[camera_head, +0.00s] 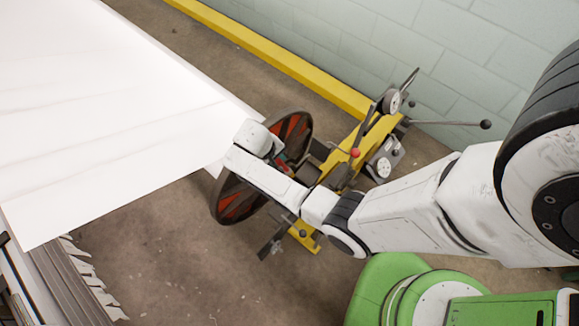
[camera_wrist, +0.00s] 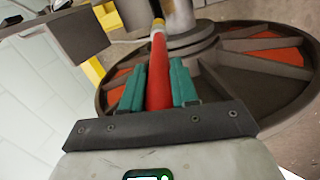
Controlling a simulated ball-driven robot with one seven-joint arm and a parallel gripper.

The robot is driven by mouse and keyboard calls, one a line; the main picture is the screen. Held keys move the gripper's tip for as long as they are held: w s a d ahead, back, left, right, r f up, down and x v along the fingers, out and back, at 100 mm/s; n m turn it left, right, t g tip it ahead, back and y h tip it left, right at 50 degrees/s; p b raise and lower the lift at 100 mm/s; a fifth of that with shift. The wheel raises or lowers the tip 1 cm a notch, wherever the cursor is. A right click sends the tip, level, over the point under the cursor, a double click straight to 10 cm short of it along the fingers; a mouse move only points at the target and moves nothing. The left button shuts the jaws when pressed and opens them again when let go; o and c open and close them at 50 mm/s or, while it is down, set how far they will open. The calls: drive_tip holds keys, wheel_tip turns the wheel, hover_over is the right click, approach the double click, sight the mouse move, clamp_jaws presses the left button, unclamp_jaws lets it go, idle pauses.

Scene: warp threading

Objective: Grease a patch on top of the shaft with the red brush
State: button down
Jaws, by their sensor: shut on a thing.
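My gripper (camera_wrist: 157,88), with teal fingers, is shut on the red brush (camera_wrist: 158,68) in the wrist view. The brush's red handle points away from me and ends in a yellow band and a small tip. The tip appears against the left side of the grey shaft (camera_wrist: 180,14); I cannot tell whether it touches. The shaft rises from the hub of a dark spoked wheel with red panels (camera_wrist: 275,57). In the head view, my arm covers most of the brush and shaft; the wheel (camera_head: 238,207) shows on both sides of my wrist.
A yellow beam (camera_head: 270,62) runs along the block wall (camera_head: 420,40). A yellow frame (camera_head: 352,150) with levers and a red knob (camera_head: 355,153) stands right of the wheel. A wide white sheet (camera_head: 90,100) spreads at the left. Bare floor (camera_head: 180,270) lies in front.

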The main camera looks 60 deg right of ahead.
drive_tip(key=shift+f+b, duration=0.25)
drive_tip(key=shift+b, duration=1)
drive_tip(key=shift+b, duration=0.3)
